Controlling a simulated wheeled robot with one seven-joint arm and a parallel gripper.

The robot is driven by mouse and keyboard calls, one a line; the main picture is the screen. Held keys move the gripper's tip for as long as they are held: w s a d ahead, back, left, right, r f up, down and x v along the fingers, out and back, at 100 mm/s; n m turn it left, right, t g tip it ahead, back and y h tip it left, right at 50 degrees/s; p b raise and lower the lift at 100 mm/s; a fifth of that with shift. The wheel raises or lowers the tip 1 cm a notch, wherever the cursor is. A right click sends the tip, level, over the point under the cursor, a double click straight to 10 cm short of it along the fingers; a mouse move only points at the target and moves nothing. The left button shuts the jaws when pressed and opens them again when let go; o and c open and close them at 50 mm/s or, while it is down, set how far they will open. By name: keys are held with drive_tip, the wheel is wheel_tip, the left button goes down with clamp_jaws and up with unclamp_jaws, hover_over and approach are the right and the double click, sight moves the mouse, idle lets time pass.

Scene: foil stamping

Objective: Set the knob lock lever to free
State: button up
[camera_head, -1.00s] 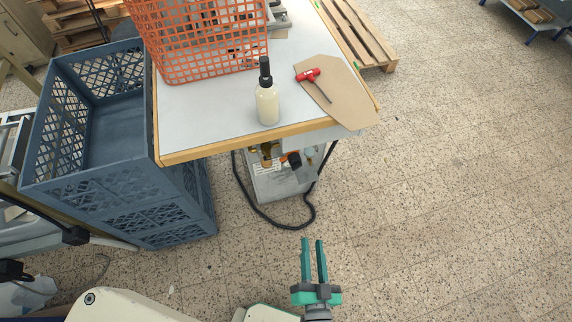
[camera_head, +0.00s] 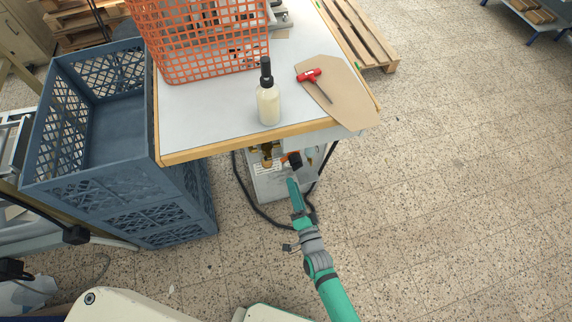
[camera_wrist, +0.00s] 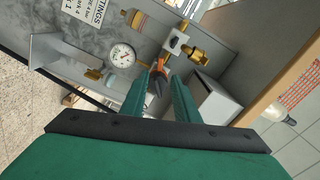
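An orange part (camera_wrist: 162,62), which looks like the lock lever, sits beside a black knob (camera_wrist: 157,84) on the grey unit under the table. In the head view the orange part (camera_head: 285,158) and the black knob (camera_head: 295,160) show just below the table edge. My gripper (camera_wrist: 160,82) is open, its two green fingers apart, with the black knob seen between the fingertips. I cannot tell whether the fingers touch the knob. In the head view my gripper (camera_head: 292,182) is just in front of the knob. The lever's exact setting cannot be read.
A round gauge (camera_wrist: 122,55) and brass fittings (camera_wrist: 193,53) crowd the knob. The table (camera_head: 215,115) overhangs the grey unit (camera_head: 268,185). A black hose (camera_head: 246,195) loops on the floor.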

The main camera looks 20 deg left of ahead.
sight(284, 159)
drive_tip(key=x, duration=0.9)
drive_tip(key=shift+w+a, duration=0.15)
drive_tip(key=c, duration=0.4)
drive_tip(key=shift+a, duration=0.1)
clamp_jaws()
